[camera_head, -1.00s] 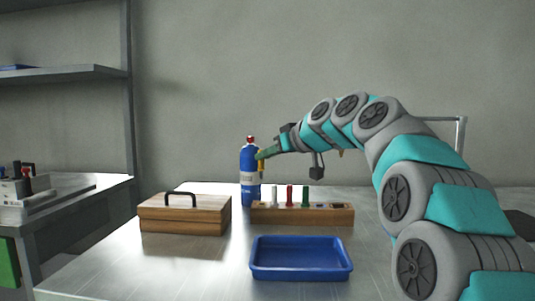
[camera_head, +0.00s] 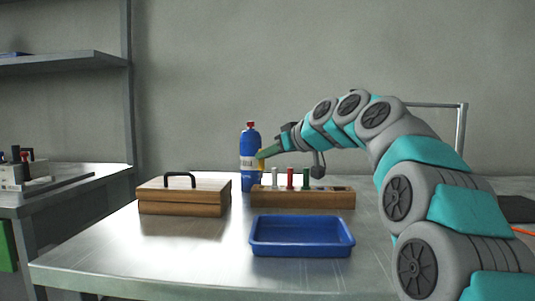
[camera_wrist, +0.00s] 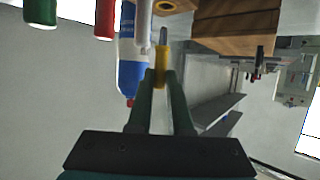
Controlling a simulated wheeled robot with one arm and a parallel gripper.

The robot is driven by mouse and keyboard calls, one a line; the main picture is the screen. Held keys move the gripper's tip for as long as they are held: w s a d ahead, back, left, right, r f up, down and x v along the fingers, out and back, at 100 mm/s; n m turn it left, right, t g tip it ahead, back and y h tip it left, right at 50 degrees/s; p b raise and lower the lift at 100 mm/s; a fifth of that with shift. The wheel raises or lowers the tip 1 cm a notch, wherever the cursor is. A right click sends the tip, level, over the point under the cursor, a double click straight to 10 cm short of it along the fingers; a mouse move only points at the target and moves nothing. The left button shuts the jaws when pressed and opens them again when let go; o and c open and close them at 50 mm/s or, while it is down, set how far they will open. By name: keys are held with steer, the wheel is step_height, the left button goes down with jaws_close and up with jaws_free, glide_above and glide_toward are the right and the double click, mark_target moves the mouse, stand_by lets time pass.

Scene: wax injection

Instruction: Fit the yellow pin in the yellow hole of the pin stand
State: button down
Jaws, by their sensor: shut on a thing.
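My gripper (camera_head: 263,153) is shut on the yellow pin (camera_wrist: 161,62), just above the left end of the wooden pin stand (camera_head: 325,200). In the head view the yellow pin (camera_head: 261,165) is small, in front of the blue bottle. The stand holds a white pin (camera_head: 274,178), a red pin (camera_head: 290,178) and a green pin (camera_head: 306,178) upright. The wrist view is upside down. A yellow ring (camera_wrist: 166,5), apparently the yellow hole, shows at its top edge beside the white pin (camera_wrist: 143,18). The held pin's grey tip points towards it, with a small gap.
A blue bottle (camera_head: 249,145) stands close behind the stand's left end. A wooden box (camera_head: 185,196) with a black handle is to the left. An empty blue tray (camera_head: 302,251) lies in front. The metal table (camera_head: 160,257) is clear at front left.

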mark_target(264, 168)
steer(key=shift+f+b, duration=0.4)
steer(key=shift+f, duration=0.3)
steer(key=shift+b, duration=0.5)
stand_by(1.4)
steer(key=shift+f+b, duration=0.95)
steer(key=shift+b, duration=0.05)
steer(key=shift+r, duration=0.2)
steer(key=shift+r+p, duration=0.4)
steer(key=shift+r, duration=0.05)
steer(key=shift+f+b, duration=0.65)
steer(key=shift+b, duration=0.3)
stand_by(1.8)
steer(key=c, duration=0.8)
jaws_free()
steer(key=shift+o, duration=0.2)
